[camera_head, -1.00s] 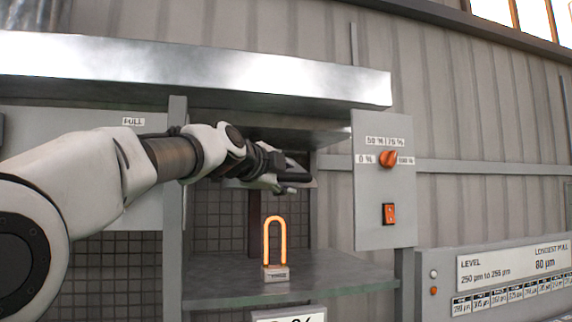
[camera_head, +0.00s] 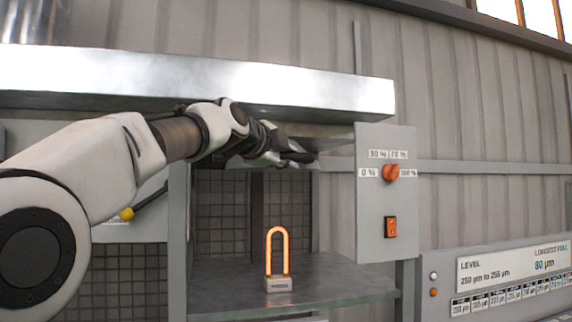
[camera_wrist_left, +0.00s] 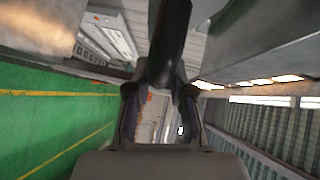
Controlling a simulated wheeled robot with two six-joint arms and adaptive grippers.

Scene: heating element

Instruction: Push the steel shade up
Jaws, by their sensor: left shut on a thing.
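The steel shade (camera_head: 305,164) shows as a grey panel edge high in the bay's opening, under the wide steel hood (camera_head: 300,94). Most of it is hidden by the hood and my left arm. My left gripper (camera_head: 287,158) is at the shade's lower part. In the left wrist view, its two fingers (camera_wrist_left: 160,100) are shut on a black round bar (camera_wrist_left: 168,45), which looks like a handle. Below it, a glowing orange U-shaped heating element (camera_head: 277,250) stands upright on the shelf (camera_head: 340,281). My right gripper is not in view.
A grey control panel (camera_head: 370,218) with an orange knob (camera_head: 391,173) and an orange switch (camera_head: 391,227) stands right of the opening. A yellow-tipped lever (camera_head: 127,214) is at the left. A level display (camera_head: 510,262) is at lower right.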

